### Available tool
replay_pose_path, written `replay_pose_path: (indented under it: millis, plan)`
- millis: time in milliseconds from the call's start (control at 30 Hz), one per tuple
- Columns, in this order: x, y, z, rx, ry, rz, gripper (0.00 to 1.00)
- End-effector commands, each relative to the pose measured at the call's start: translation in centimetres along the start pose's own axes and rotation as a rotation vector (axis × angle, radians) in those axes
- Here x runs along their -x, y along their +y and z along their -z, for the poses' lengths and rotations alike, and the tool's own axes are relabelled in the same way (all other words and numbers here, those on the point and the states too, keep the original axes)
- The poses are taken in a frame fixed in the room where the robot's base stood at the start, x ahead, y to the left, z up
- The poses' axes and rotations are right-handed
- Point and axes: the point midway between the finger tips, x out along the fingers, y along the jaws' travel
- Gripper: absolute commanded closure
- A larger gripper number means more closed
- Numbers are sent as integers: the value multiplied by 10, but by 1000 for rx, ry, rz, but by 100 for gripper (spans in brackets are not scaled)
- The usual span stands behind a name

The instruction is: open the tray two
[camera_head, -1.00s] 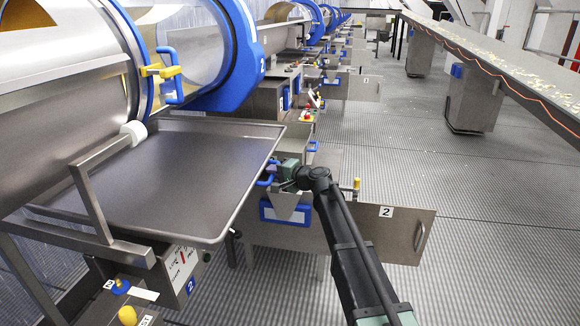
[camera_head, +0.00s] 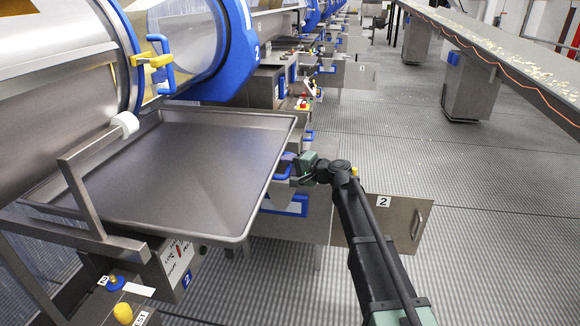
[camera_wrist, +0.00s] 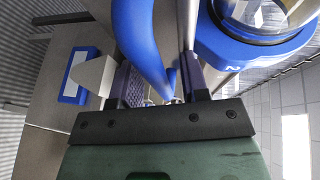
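The tray of drum two (camera_head: 185,165) is a wide, shallow grey metal sheet with a raised rim, lying level below the drum. Its blue handle (camera_head: 283,169) is on its right edge. My gripper (camera_head: 291,160) is at this handle, reaching in from the right. In the wrist view the blue handle (camera_wrist: 142,45) runs down between the two dark purple fingers of my gripper (camera_wrist: 160,85).
Drum two's blue rim (camera_head: 235,70) stands behind the tray. A metal frame with a white roller (camera_head: 125,124) is at the tray's left. A panel marked 2 (camera_head: 400,222) stands to the right below my arm. A conveyor (camera_head: 500,60) runs at upper right; grated floor lies between.

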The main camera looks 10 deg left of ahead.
Motion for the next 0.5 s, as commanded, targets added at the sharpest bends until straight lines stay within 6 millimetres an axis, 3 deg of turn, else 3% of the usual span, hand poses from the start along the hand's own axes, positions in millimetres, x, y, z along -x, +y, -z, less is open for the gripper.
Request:
replay_pose_path:
  millis: [267,367,500]
  plan:
    - [5,-1,0,0,1,0,59]
    - [21,-2,-1,0,2,0,59]
    - [58,-3,-1,-1,4,0,59]
